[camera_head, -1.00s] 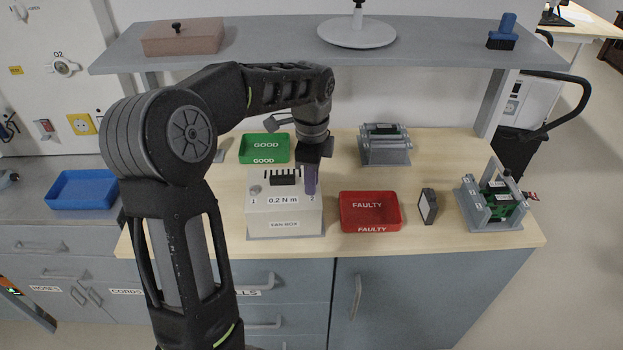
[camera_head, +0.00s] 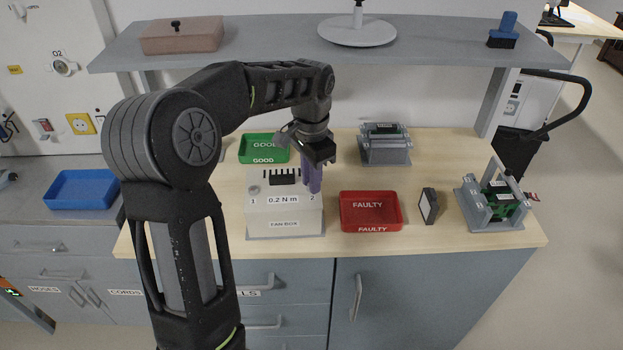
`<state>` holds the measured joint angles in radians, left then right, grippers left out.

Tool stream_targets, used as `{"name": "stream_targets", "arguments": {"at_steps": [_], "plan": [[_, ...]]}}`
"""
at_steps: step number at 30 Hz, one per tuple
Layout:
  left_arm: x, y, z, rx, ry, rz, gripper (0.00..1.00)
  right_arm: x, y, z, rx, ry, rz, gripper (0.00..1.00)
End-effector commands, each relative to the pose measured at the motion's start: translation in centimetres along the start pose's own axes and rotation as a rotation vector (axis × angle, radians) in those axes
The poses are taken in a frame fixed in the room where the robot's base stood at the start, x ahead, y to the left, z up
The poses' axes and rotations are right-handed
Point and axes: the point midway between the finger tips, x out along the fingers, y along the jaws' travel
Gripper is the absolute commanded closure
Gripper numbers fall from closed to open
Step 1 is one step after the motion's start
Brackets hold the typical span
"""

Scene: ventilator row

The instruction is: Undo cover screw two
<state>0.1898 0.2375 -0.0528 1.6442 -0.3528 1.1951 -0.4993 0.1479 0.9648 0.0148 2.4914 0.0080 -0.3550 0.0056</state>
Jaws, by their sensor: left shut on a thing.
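The fan box (camera_head: 284,224) is a pale box on the wooden bench, labelled "0.2 N m" with a 1 at its left and a 2 at its right. A round screw (camera_head: 254,190) shows by the 1. My left gripper (camera_head: 313,172) is over the box's right end, pointing down and shut on a purple screwdriver-like tool (camera_head: 314,183). The tool's lower end is at the box top by the 2. Cover screw two is hidden under it, and I cannot tell whether they touch. My right gripper is not in view.
A green GOOD tray (camera_head: 263,160) is behind the box and a red FAULTY tray (camera_head: 344,226) is to its right. A small dark block (camera_head: 428,206) and grey fixtures with green boards (camera_head: 497,201) (camera_head: 386,152) stand further right. A grey shelf (camera_head: 275,47) hangs above.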

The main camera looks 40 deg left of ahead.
Motion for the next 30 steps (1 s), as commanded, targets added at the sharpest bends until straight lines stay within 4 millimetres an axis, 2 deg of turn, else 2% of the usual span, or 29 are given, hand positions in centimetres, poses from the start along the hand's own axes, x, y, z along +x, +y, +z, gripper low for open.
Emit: {"name": "stream_targets", "arguments": {"at_steps": [30], "plan": [[-0.03,0.05,-0.04,-0.964,0.0,0.0,1.0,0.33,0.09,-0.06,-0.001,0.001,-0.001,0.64]]}}
